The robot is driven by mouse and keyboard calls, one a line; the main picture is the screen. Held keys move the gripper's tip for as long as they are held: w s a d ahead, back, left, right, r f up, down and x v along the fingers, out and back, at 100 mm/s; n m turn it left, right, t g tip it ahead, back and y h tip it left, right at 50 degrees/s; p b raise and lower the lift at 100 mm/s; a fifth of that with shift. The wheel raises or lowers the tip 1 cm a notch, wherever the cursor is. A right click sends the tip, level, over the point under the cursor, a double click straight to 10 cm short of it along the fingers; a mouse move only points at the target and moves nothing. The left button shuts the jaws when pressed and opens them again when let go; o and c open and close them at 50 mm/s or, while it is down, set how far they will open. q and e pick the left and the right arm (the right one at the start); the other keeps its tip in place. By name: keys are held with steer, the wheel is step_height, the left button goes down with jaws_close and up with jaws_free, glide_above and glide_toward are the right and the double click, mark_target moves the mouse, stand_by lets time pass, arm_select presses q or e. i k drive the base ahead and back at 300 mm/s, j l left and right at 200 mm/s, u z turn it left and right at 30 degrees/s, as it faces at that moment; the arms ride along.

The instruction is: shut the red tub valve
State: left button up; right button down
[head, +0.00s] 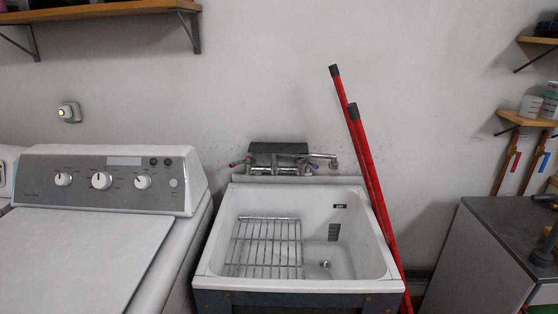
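The tub faucet (282,168) is on the wall side of the white utility tub (212,262), under a dark plate. A small red handle (236,163) sticks out at its left end, and a small blue handle shows nearer its middle. The spout points right. Whether the red valve is open or shut is too small to tell, and no water stream is visible. My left gripper is out of view.
A wire rack (265,248) lies in the tub. Two red poles (368,165) lean on the wall right of it. A washer (105,225) stands left. Copper pipes carry another red handle (515,162) and a blue one at right, above a grey-topped cabinet (490,225).

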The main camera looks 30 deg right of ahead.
mark_target(518, 155)
steer(key=l+z, duration=0.1)
steer(key=z, duration=0.4)
steer(key=l+z, duration=0.1)
steer(key=z, duration=0.35)
steer(key=i+l+z, duration=0.35)
steer(key=l, duration=0.25)
steer(key=i+l+z, duration=0.75)
steer(key=i, duration=0.3)
steer(key=i+l, duration=0.35)
steer(key=k+l+u, duration=0.1)
steer(key=l, duration=0.3)
steer(key=k+l, duration=0.25)
steer(key=l+u, duration=0.05)
steer(key=l, duration=0.05)
